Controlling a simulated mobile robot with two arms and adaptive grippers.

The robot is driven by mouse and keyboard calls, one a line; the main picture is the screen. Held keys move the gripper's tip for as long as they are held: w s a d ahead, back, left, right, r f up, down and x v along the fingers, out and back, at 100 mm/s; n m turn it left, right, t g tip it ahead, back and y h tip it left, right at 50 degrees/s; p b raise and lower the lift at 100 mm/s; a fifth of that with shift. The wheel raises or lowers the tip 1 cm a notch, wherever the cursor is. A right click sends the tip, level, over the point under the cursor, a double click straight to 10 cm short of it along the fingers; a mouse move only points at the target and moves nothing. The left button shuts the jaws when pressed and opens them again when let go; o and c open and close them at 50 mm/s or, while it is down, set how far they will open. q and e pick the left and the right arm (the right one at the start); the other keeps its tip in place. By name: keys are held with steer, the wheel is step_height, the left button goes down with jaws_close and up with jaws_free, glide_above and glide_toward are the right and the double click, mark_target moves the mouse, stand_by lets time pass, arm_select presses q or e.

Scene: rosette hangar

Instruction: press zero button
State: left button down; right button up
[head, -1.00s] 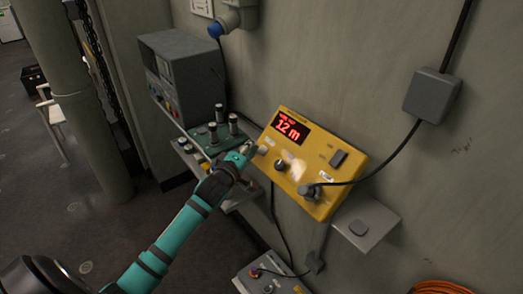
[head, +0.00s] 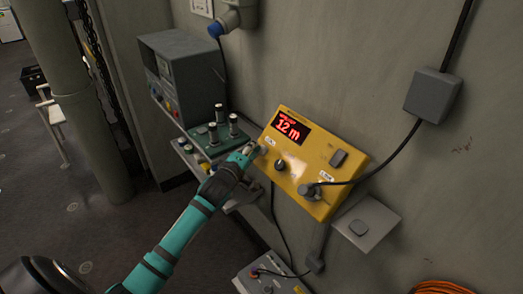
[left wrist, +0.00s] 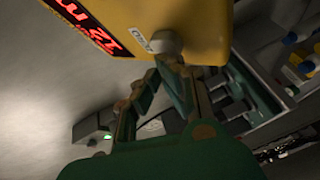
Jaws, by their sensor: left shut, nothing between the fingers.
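The yellow box (head: 318,160) is tilted on the wall, its red display (head: 291,127) reading about "12 m". My right gripper is not in view.
A dark knob (head: 280,165), a cable plug (head: 310,192) and a dark switch (head: 338,158) are on the box. A green block with several posts (head: 213,134) stands close left of my gripper, below a grey cabinet (head: 190,75). A small shelf (head: 374,218) is at right.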

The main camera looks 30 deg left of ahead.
arm_select(q)
steer(key=shift+w+d+f, duration=0.1)
steer(key=shift+w+f, duration=0.15)
stand_by(0.4)
stand_by(0.3)
steer(key=shift+s+a+r+p, duration=0.2)
steer(key=shift+s+r+p, duration=0.4)
steer(key=shift+p, duration=0.15)
steer(key=s+r+p, duration=0.1)
steer(key=s+a+r+p, duration=0.1)
steer(key=p, duration=0.1)
steer(key=s+r+p, duration=0.1)
steer(key=shift+s+a+r+p, duration=0.15)
steer(key=shift+s+a+p, duration=0.1)
steer(key=shift+p, duration=0.15)
